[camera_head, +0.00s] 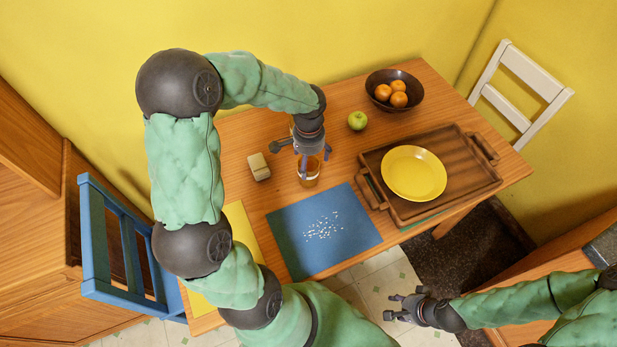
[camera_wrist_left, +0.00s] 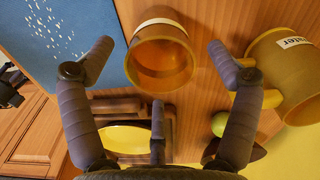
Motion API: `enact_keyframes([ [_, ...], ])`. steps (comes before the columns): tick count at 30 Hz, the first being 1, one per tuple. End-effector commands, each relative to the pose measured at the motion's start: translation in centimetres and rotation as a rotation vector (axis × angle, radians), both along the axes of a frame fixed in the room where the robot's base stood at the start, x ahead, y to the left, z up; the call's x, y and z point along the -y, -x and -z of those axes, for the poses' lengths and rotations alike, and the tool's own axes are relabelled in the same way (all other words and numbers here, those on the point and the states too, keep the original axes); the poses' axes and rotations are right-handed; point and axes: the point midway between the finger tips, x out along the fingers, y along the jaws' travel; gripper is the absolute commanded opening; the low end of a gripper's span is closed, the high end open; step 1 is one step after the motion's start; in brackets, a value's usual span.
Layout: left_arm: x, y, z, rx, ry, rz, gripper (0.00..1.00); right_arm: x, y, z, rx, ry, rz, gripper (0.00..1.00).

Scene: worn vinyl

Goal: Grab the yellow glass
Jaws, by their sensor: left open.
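The yellow glass (camera_head: 309,179) is an amber, see-through tumbler standing on the wooden table, just under my left gripper (camera_head: 308,160). In the left wrist view the glass (camera_wrist_left: 162,60) shows its open rim, with amber inside. My left gripper (camera_wrist_left: 158,55) is open there, its fingers spread on either side of the glass, with no clear contact. In the head view the gripper hides the upper part of the glass. My right gripper (camera_head: 405,307) is empty and appears open, over the floor in front of the table.
A labelled yellow mug (camera_wrist_left: 290,80) with a handle stands close to the glass. A beige block (camera_head: 259,166), a blue mat (camera_head: 300,245) with white grains, a green apple (camera_head: 357,120), a fruit bowl (camera_head: 413,92) and a tray (camera_head: 470,165) with a yellow plate (camera_head: 414,173) surround it.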

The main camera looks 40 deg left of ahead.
Motion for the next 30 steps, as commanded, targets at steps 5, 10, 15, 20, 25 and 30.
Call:
enact_keyframes([
  [5, -0.12, 0.05, 1.82, 0.0, -0.001, -0.001, 0.89, 0.0, 0.01, 0.84, 0.0, 0.0, 0.0, 0.4],
  [10, -0.11, 0.04, 1.69, 0.0, -0.001, -0.001, 0.89, 0.0, 0.01, 0.7, 0.0, 0.0, 0.0, 0.4],
  [15, -0.1, 0.04, 1.68, 0.0, -0.001, -0.001, 0.46, 0.01, 0.0, 0.7, 0.0, 0.0, 0.0, 0.4],
  [20, -0.11, 0.05, 1.69, 0.0, -0.001, -0.001, 0.02, 0.01, 0.0, 0.7, 0.0, 0.0, 0.0, 0.4],
  [25, -0.11, 0.03, 1.67, 0.0, -0.001, -0.001, 0.02, 0.0, 0.0, 0.71, 0.0, 0.0, 0.0, 0.4],
  [30, -0.12, 0.02, 1.29, 0.001, -0.001, -0.001, 0.02, 0.0, 0.0, 0.47, 0.0, 0.0, 0.0, 0.4],
])
